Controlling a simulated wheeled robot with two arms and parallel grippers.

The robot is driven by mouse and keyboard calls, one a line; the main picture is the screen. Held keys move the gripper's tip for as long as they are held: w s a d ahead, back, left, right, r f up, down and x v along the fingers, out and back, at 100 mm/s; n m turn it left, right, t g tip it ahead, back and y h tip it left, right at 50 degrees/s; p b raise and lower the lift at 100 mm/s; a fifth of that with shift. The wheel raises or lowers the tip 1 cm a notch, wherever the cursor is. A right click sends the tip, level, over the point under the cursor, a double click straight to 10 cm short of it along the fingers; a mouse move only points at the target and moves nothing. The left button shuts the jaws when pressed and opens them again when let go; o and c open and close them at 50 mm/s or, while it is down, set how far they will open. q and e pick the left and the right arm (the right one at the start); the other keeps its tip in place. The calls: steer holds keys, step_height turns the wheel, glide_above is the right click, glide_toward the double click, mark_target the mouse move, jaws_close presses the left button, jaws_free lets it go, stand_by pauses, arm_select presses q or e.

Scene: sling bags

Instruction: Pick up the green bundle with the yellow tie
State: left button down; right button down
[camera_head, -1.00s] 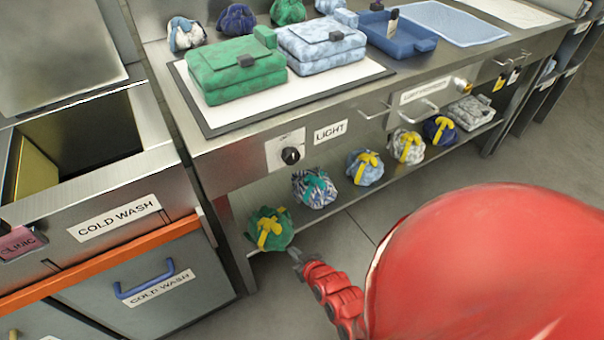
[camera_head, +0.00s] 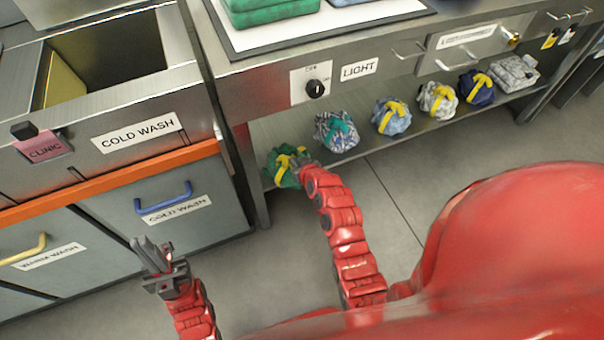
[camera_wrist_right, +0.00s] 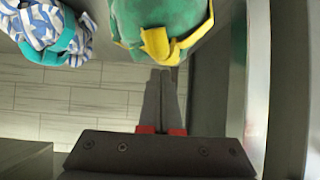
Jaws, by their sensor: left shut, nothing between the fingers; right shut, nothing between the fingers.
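The green bundle with the yellow tie (camera_head: 283,168) sits at the left end of the low shelf under the bench. It also shows at the top of the right wrist view (camera_wrist_right: 170,20), with its yellow tie facing the fingers. My right gripper (camera_wrist_right: 163,72) is shut and empty, its fingertips just at the near edge of the tie; I cannot tell whether they touch. In the head view the right gripper (camera_head: 306,166) partly covers the bundle's right side. My left gripper (camera_head: 150,252) is shut and empty, in front of the cold wash cabinet, well away from the bundle.
A patterned bundle with a teal tie (camera_head: 336,131) sits close to the right on the shelf (camera_head: 362,143), with several more bundles beyond. The bench leg (camera_head: 250,180) stands at the left. The cold wash basin (camera_head: 120,55) is further left. The floor in front is clear.

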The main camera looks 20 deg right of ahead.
steer(key=shift+w+f, duration=0.35)
steer(key=shift+f+b, duration=0.45)
steer(key=shift+b, duration=0.05)
steer(key=shift+s, duration=0.1)
steer(key=shift+s, duration=0.1)
steer(key=shift+s+f, duration=0.15)
steer(key=shift+s, duration=1)
